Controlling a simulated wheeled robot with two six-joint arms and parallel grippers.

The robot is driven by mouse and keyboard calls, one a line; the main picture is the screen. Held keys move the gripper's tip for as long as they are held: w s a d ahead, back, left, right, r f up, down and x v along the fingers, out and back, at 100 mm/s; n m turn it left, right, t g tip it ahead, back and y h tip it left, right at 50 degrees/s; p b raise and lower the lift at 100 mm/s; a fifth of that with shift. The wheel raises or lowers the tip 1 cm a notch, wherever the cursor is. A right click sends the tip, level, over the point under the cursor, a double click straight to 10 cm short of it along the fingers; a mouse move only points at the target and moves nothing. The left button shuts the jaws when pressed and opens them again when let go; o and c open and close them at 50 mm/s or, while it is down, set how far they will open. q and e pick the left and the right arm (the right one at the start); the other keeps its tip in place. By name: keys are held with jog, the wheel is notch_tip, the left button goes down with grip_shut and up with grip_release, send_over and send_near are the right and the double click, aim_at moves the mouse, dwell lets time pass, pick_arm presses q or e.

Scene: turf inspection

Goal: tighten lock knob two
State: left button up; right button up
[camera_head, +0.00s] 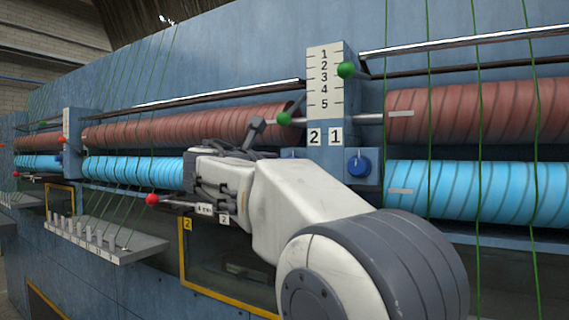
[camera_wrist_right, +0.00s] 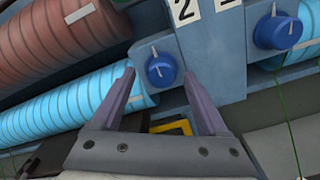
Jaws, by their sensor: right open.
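Lock knob two is the blue round knob (camera_wrist_right: 160,69) under the "2" label (camera_wrist_right: 184,11) in the right wrist view, with a small pale mark on its face. In the head view my arm hides most of it below the "2" label (camera_head: 314,137). My right gripper (camera_wrist_right: 158,75) is open, its two purple-grey fingers pointing toward the knob, one on each side in the picture. No contact can be made out. In the head view my right arm covers its fingers. My left gripper is not in view.
A second blue knob (camera_head: 359,163) sits under the "1" label (camera_head: 335,137), right of lock knob two. Red-brown rollers (camera_head: 480,110) and blue rollers (camera_head: 480,190) flank the post. Green-tipped levers (camera_head: 346,70) stick out above. Green strings hang at right.

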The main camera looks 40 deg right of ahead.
jog(key=b+v, duration=0.2)
jog(key=v, duration=0.7)
jog(key=shift+a+b, duration=0.3)
jog(key=shift+b, duration=0.1)
jog(key=shift+s+r, duration=0.1)
jog(key=a+f+y, duration=0.5)
jog(key=a+f, duration=0.2)
jog(key=f, duration=0.6)
jog(key=a+f+y, duration=0.5)
jog(key=a+f, duration=0.2)
jog(key=f, duration=0.7)
jog(key=s+a+f+m+g+y, duration=0.3)
jog(key=s+a+f+m, duration=0.2)
jog(key=s+f, duration=0.5)
jog(key=s+a+f+m+g+y, duration=0.4)
jog(key=s+a+f, duration=0.4)
jog(key=s+f, duration=0.3)
jog(key=s+m, duration=0.1)
jog(key=s, duration=0.1)
jog(key=shift+s+y, duration=0.25)
jog(key=shift+y, duration=0.05)
